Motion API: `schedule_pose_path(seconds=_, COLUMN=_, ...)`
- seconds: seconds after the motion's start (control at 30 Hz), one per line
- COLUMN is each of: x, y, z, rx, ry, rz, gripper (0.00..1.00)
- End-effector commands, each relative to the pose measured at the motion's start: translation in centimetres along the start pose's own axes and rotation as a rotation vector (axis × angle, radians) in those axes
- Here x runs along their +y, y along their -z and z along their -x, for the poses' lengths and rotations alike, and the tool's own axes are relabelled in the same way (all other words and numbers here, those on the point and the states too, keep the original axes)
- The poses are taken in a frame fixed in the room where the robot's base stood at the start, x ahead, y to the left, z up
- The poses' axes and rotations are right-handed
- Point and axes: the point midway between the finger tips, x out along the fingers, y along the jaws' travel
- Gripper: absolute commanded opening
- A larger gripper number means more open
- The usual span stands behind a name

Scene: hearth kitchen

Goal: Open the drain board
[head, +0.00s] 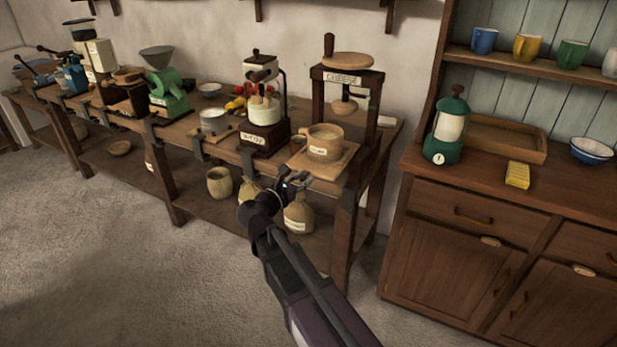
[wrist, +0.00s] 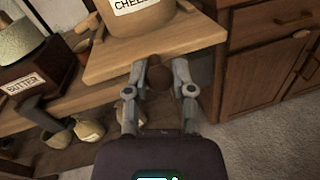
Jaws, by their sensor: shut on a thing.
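The drain board (head: 326,171) is a light wooden board at the base of the cheese press (head: 347,78), on the right end of the long bench. It fills the top middle of the wrist view (wrist: 120,62). A round wooden tub (head: 325,143) with a label stands on the board. My gripper (head: 291,182) is at the board's front edge. In the wrist view its two fingers (wrist: 160,76) are on either side of a dark brown knob (wrist: 158,74) below the board's edge, shut on it. The knob is partly hidden by the fingers.
A butter churn (head: 265,110) stands left of the press, and a green grinder (head: 168,95) farther along the bench. Sacks (head: 299,215) and a pot (head: 219,182) sit on the lower shelf. A wooden cabinet (head: 470,225) stands right. The floor in front is clear.

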Motion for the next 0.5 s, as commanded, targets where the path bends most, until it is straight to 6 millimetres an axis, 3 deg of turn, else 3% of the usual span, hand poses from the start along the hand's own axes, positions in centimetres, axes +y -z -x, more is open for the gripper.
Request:
schedule_pose_path(seconds=0.13, x=-0.16, y=-0.03, z=-0.41, rx=0.000, ry=0.003, rz=0.000, gripper=0.00)
schedule_pose_path(seconds=0.17, x=-0.19, y=-0.04, z=-0.48, rx=0.000, ry=0.004, rz=0.000, gripper=0.38)
schedule_pose_path(seconds=0.27, x=-0.28, y=-0.07, z=-0.64, rx=-0.001, ry=0.006, rz=0.000, gripper=0.67)
schedule_pose_path(seconds=0.5, x=-0.33, y=-0.10, z=-0.77, rx=-0.002, ry=0.007, rz=0.000, gripper=0.67)
